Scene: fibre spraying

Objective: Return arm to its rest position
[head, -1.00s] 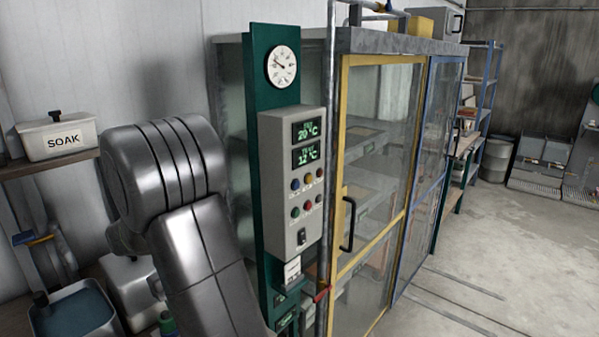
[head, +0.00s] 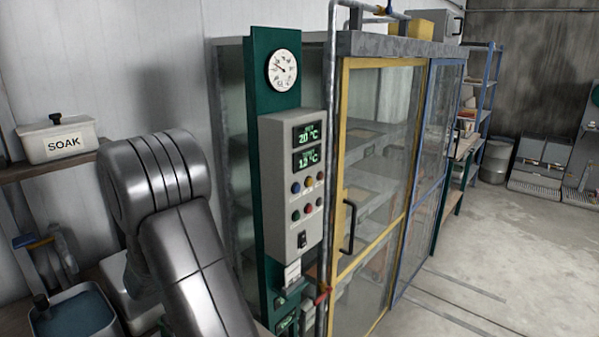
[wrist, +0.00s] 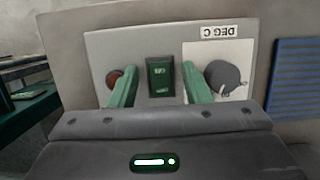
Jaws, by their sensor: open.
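My gripper (wrist: 158,82) shows in the wrist view with its two green fingers spread apart and nothing between them. Behind the fingers is a grey panel (wrist: 100,50) with a dark green rocker switch (wrist: 160,76), a red button (wrist: 114,78) and a dark round knob (wrist: 222,76). A "DEG C" label (wrist: 225,31) appears upside down there. I cannot tell how far the fingertips are from the panel. In the head view, my grey arm links rise at the lower left, and my gripper is out of sight.
A glazed cabinet with a yellow-framed door (head: 345,200) and a control box (head: 290,190) stands just right of my arm. A SOAK box (head: 57,140) sits on a left shelf (head: 40,168), above a blue-filled tray (head: 72,316). Open floor (head: 520,230) lies to the right.

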